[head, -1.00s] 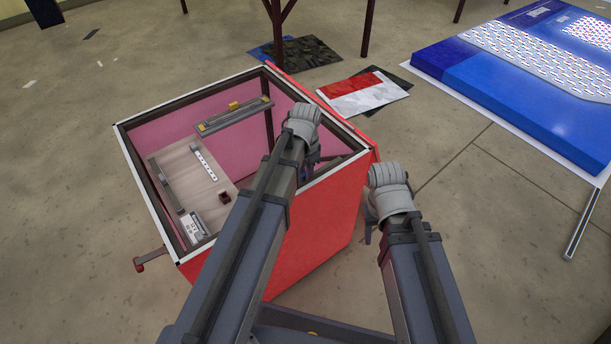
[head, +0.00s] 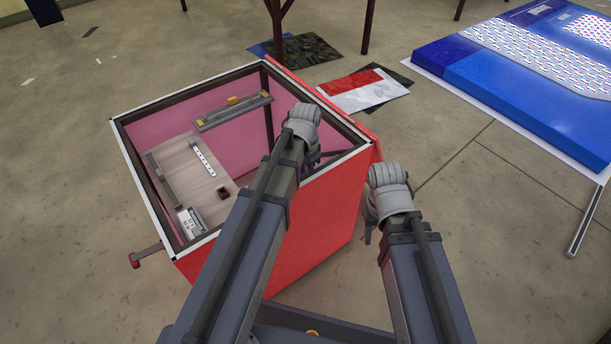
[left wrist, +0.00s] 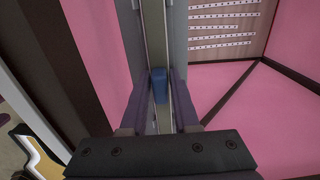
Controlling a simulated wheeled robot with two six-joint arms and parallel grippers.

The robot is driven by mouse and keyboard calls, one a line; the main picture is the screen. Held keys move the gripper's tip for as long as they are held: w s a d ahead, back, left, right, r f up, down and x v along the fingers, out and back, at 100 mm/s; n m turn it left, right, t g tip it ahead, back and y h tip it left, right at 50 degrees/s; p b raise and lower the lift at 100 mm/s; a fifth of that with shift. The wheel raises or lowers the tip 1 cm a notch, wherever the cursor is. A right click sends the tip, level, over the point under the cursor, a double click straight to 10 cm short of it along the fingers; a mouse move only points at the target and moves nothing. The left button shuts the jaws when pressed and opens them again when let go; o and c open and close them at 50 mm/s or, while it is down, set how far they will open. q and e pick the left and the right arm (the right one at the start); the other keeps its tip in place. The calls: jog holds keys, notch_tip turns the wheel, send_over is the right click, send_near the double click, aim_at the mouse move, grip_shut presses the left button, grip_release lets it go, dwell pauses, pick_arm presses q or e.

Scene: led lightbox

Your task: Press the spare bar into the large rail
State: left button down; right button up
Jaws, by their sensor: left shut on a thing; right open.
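My left gripper (left wrist: 160,100) is shut on a small blue piece (left wrist: 160,85), which looks like the grip of the spare bar. The bar's body cannot be told apart from the long grey channel (left wrist: 153,30) running up the picture beyond the fingers. That channel may be the large rail; whether bar and rail touch is unclear. In the head view my left gripper (head: 312,158) is over the right part of the red box, mostly hidden by its own wrist. My right gripper (head: 370,228) is open, outside the box's right side, its fingertips mostly hidden.
The red box (head: 320,230) is open on top with pink inner walls. Inside are a grey bar with yellow pieces (head: 235,112), a dotted white strip (head: 204,158), a white device (head: 189,223) and a dark red block (head: 222,191). A blue panel (head: 520,95) lies right.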

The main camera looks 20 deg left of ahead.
pick_arm(q)
jog(key=c, duration=0.6)
grip_release()
notch_tip(320, 180, up, 8)
jog(key=p, duration=0.8)
dwell(0.5)
